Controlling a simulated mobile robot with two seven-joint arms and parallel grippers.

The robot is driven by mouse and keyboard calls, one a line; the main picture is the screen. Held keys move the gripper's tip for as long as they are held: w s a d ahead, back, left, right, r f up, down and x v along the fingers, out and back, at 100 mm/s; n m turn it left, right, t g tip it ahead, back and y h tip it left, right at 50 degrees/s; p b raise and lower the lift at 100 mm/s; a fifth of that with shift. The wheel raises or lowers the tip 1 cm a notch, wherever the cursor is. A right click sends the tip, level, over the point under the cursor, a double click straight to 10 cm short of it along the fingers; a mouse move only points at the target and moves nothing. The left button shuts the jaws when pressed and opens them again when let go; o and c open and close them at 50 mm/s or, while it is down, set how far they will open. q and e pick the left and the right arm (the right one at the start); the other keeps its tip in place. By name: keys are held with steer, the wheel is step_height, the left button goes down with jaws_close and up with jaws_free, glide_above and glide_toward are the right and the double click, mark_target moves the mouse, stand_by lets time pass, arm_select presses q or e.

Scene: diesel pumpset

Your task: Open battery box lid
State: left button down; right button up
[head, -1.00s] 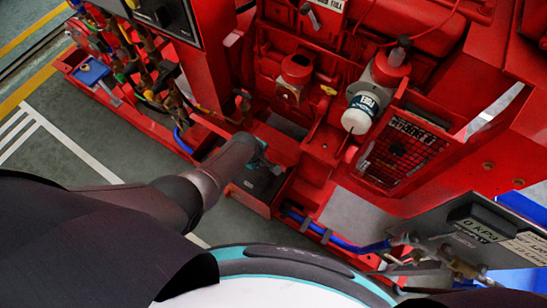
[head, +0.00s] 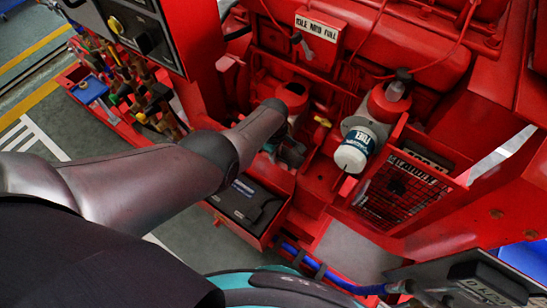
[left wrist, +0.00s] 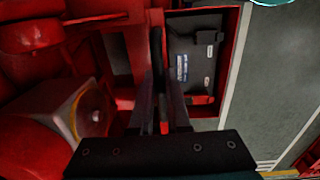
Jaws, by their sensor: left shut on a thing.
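The red battery box (head: 217,214) stands low on the red pumpset frame, left of centre in the head view. Its top is uncovered, and a dark battery with a label (head: 243,202) shows inside. The battery also shows in the left wrist view (left wrist: 193,58), right of my fingers. My left gripper (head: 284,152) is at the far side of the box, partly hidden by my own arm. In the left wrist view its fingers (left wrist: 164,120) are close together around a thin part with a red bit, seen edge-on, apparently the lid. Most of the lid is hidden. My right gripper is not in view.
A white fuel filter (head: 354,152) and a red mesh guard (head: 398,192) are right of the gripper. A blue hose (head: 320,268) runs in front. Green floor (head: 190,235) is open at left.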

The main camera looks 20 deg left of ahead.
arm_select(q)
steer(key=shift+w+r, duration=0.1)
steer(key=shift+w, duration=0.1)
steer(key=c, duration=0.9)
jaws_free()
steer(key=shift+s, duration=0.1)
steer(key=r+p, duration=0.3)
steer(key=r, duration=0.2)
steer(key=r+p, duration=0.4)
steer(key=r, duration=0.1)
steer(key=r+p, duration=0.4)
steer(key=r, duration=0.1)
steer(key=shift+s+a+r, duration=0.1)
steer(key=shift+s, duration=0.2)
